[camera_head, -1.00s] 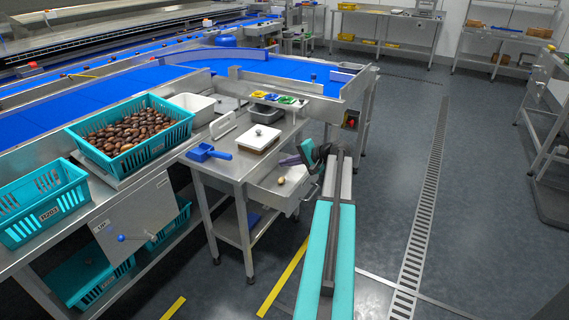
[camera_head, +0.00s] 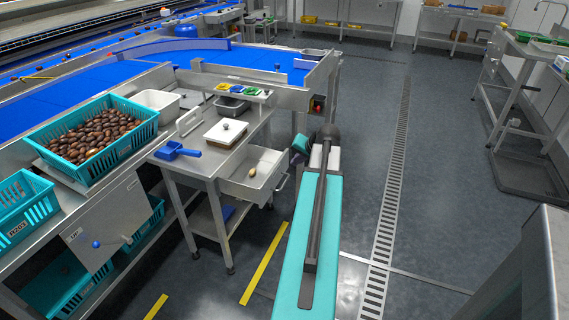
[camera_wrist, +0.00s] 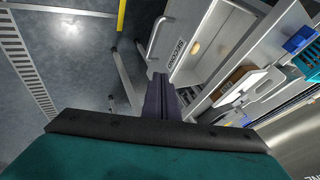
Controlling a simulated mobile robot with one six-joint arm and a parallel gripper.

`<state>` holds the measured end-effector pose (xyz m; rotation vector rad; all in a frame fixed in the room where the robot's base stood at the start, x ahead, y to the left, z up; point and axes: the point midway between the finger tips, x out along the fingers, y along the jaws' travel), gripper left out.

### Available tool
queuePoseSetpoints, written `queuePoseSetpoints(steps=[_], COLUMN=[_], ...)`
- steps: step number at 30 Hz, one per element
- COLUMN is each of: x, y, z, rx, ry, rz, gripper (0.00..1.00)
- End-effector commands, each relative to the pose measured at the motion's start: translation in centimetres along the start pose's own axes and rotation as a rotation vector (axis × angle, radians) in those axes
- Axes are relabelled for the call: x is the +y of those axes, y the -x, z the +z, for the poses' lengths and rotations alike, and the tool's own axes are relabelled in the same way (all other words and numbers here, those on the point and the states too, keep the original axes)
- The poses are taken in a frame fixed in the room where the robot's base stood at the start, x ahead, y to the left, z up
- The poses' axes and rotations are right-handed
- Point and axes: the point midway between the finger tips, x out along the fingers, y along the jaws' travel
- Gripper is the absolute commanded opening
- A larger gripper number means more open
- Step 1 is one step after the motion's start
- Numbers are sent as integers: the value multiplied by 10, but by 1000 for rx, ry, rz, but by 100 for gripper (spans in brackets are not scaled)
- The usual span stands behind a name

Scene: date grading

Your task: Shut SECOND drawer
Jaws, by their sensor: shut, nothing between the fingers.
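The drawer (camera_head: 243,190) stands pulled out from the steel table's right side, with a small brownish-yellow item (camera_head: 253,171) inside. In the wrist view the drawer front (camera_wrist: 176,62) carries the label SECOND and a bar handle (camera_wrist: 157,36). The small item (camera_wrist: 195,48) also shows there. My gripper (camera_wrist: 160,80) is shut and empty, its dark fingers pointing toward the lower part of the drawer front. A gap or contact between them cannot be told. In the head view my gripper (camera_head: 299,151) is partly hidden by my arm, just right of the drawer.
The steel table (camera_head: 205,164) carries a blue scoop (camera_head: 177,151) and a white-topped box (camera_head: 226,132). A teal crate of dates (camera_head: 143,143) stands to the left. Open floor with a drain grate (camera_head: 388,210) lies to the right.

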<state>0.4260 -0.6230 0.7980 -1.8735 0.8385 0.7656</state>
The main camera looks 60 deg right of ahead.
Motion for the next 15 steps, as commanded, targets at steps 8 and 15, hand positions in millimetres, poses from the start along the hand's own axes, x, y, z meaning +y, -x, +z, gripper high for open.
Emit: queuePoseSetpoints(steps=[8,15], x=[16,16], y=[18,17], z=[-2,-2], rx=[31,30], ry=[34,33], rz=[61,59], gripper=[0,0])
